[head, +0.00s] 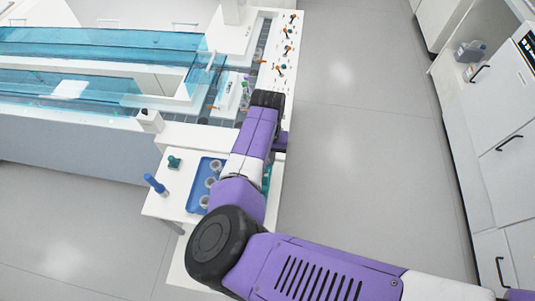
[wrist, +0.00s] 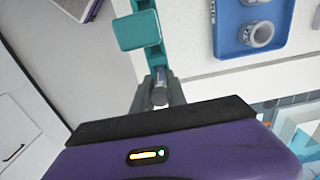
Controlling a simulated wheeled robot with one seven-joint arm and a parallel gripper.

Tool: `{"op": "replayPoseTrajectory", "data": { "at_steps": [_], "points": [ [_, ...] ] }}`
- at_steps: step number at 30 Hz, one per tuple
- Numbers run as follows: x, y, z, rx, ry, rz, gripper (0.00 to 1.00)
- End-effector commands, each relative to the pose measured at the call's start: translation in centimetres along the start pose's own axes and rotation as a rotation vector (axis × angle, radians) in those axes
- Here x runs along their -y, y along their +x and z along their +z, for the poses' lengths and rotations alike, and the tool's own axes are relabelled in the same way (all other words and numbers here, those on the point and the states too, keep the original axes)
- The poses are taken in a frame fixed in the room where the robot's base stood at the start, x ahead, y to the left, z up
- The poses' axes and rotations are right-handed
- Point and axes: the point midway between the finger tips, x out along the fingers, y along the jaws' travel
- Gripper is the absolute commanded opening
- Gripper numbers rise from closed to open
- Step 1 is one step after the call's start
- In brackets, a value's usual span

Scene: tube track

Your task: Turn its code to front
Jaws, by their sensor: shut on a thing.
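In the head view my own arm hides the gripper and the held tube.
A blue tray (wrist: 222,42) with grey-white ring-shaped holders (wrist: 258,34) lies to the right of the gripper. In the head view a blue upright object (head: 155,184) and a small green object (head: 173,162) stand left of it. Clear blue covers (head: 100,45) enclose the track.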

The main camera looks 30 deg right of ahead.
Motion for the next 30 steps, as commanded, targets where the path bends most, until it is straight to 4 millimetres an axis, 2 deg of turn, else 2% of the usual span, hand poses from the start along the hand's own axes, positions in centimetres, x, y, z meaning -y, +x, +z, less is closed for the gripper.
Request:
{"op": "replayPoseTrajectory", "data": {
  "at_steps": [15, 19, 30],
  "points": [
    [-0.09, 0.04, 0.01, 0.001, -0.714, 0.002, 0.0],
    [0.0, -0.01, -0.01, 0.0, -0.783, 0.0, 0.0],
    [0.0, 0.12, 0.01, 0.001, -0.786, 0.0, 0.0]
  ]
}}
